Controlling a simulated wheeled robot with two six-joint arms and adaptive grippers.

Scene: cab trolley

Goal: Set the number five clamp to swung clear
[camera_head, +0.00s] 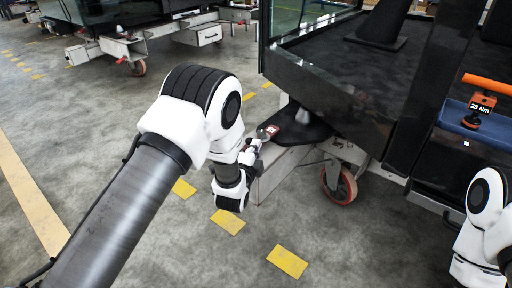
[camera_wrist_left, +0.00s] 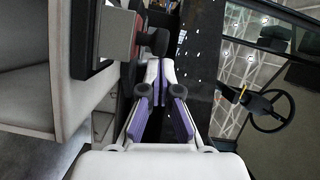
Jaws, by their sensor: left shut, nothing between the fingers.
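My left gripper (camera_head: 262,138) is at the lower corner of the cab, beside a small red and grey clamp part (camera_head: 271,130) on the trolley. In the left wrist view the gripper (camera_wrist_left: 160,68) is shut and empty, with its fingertips close together. Just beyond the tips is a dark knob or handle end (camera_wrist_left: 156,41), beside a grey block with a red edge (camera_wrist_left: 122,33). I cannot tell whether the fingertips touch it. No number five is readable, and the clamp's position is unclear. My right gripper is out of view; only part of my right arm shows.
The dark cab (camera_head: 335,95) stands on a grey trolley frame (camera_head: 285,170) with a red-rimmed caster (camera_head: 339,186). An orange tool marked 25 Nm (camera_head: 481,103) is on a blue tray (camera_head: 470,123) at right. Another trolley (camera_head: 130,45) is at back left. Floor at left is clear.

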